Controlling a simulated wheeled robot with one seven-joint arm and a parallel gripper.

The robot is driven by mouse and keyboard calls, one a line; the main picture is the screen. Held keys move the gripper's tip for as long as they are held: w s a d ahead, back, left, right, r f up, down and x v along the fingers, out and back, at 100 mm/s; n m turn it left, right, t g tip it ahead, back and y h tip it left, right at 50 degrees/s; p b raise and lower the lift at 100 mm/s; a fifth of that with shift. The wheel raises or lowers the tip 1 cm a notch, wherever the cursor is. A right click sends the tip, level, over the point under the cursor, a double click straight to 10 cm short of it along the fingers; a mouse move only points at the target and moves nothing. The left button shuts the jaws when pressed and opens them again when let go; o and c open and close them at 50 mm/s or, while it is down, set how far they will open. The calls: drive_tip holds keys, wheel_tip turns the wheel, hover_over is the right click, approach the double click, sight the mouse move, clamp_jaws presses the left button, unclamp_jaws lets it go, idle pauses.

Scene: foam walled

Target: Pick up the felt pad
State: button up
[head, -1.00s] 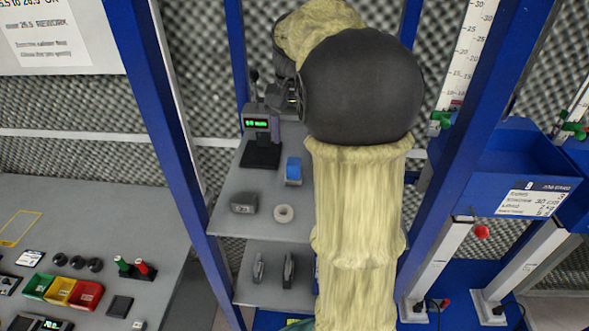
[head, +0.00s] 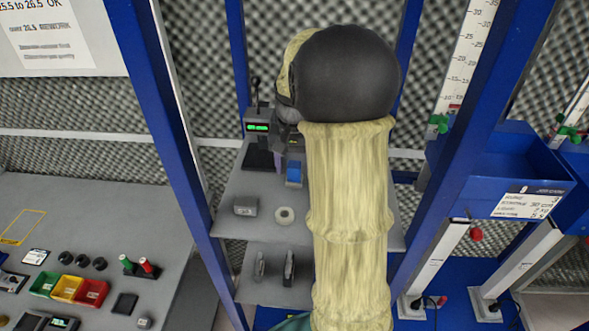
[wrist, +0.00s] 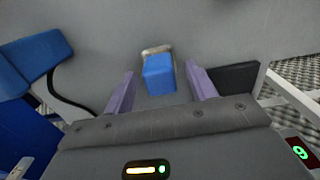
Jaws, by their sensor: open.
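The felt pad appears to be the blue block with a pale grey-beige layer on one side (wrist: 159,73). It lies on the upper grey shelf and also shows in the head view (head: 294,173), just left of my arm. My gripper (wrist: 160,71) is open, with its two purple fingers on either side of the pad in the wrist view. The pad looks apart from both fingers, and nothing is between them except the pad's outline; the depth gap is hard to judge. In the head view my arm hides most of the gripper.
A grey block (head: 246,206) and a pale ring (head: 284,215) lie nearer on the shelf (head: 228,190). A device with a green display (head: 257,127) stands behind on the left, close to the gripper. Blue posts (head: 165,140) frame the shelf. Dark items sit on the lower shelf (head: 260,292).

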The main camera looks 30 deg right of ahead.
sight(294, 165)
drive_tip(key=shift+f, duration=0.7)
drive_tip(key=shift+w, duration=0.1)
drive_tip(key=shift+c, duration=0.3)
drive_tip(key=shift+w, duration=0.1)
drive_tip(key=c, duration=0.7)
drive_tip(key=shift+s+d, duration=0.15)
drive_tip(key=shift+s, duration=0.05)
drive_tip(key=c, duration=0.4)
drive_tip(key=shift+w+a+r, duration=0.1)
drive_tip(key=shift+a+r, duration=0.15)
drive_tip(key=shift+r, duration=0.3)
wheel_tip(294, 165, up, 9)
drive_tip(key=shift+d+b, duration=0.1)
drive_tip(key=shift+b, duration=1.1)
